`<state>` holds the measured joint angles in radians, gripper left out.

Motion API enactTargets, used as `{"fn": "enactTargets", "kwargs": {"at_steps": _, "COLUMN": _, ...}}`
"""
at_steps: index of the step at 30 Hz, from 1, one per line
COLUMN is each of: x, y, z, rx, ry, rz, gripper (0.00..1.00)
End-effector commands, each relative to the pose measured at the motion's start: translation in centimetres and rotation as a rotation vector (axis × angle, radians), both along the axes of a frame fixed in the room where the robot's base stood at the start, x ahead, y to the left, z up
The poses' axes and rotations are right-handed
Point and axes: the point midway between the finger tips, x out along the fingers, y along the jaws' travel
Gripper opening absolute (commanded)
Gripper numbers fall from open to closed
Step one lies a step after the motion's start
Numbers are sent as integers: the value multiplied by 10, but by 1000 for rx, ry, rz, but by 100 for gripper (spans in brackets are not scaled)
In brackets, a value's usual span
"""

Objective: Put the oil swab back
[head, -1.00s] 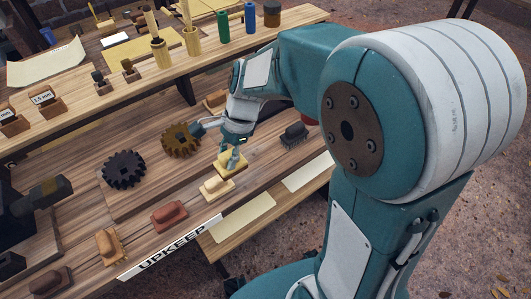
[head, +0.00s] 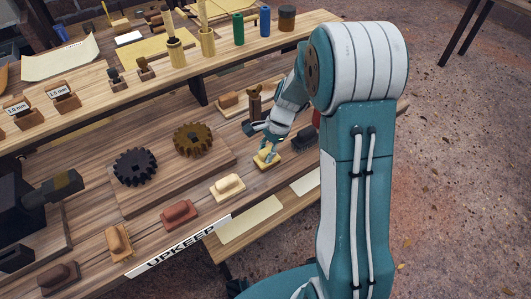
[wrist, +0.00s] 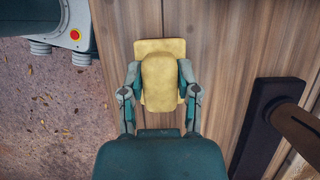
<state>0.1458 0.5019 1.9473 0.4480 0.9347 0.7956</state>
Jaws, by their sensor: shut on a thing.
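My gripper (head: 268,151) is shut on a yellow pad with a rounded grip, which I take as the oil swab (head: 267,160). The swab is at the bench's front edge, right of a cream block (head: 227,187) and left of a black brush (head: 303,142). In the wrist view, my gripper (wrist: 160,88) has one finger on each side of the swab's grip (wrist: 161,75). The flat yellow pad lies beneath the grip, over the wooden bench top. I cannot tell whether the pad touches the wood.
A strip reading UPKEEP (head: 178,246) runs along the bench's front edge. A red-brown block (head: 179,214) and a tan block (head: 118,242) sit further left. A bronze gear (head: 192,139) and a black gear (head: 135,167) lie behind. A brown upright piece (head: 255,100) stands behind my gripper.

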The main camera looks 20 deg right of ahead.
Motion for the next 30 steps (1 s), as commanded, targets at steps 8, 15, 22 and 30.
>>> {"fn": "enactTargets", "kwargs": {"at_steps": 8, "x": 0, "y": 0, "z": -6, "rx": -1, "ry": 0, "rz": -2, "gripper": 0}}
{"fn": "enactTargets", "kwargs": {"at_steps": 15, "x": 0, "y": 1, "z": -8, "rx": -2, "ry": -1, "rz": -1, "gripper": 76}}
{"fn": "enactTargets", "kwargs": {"at_steps": 22, "x": 0, "y": 0, "z": -8, "rx": -1, "ry": 0, "rz": -2, "gripper": 76}}
{"fn": "enactTargets", "kwargs": {"at_steps": 30, "x": 2, "y": -6, "z": 9, "rx": -2, "ry": -4, "rz": -2, "gripper": 76}}
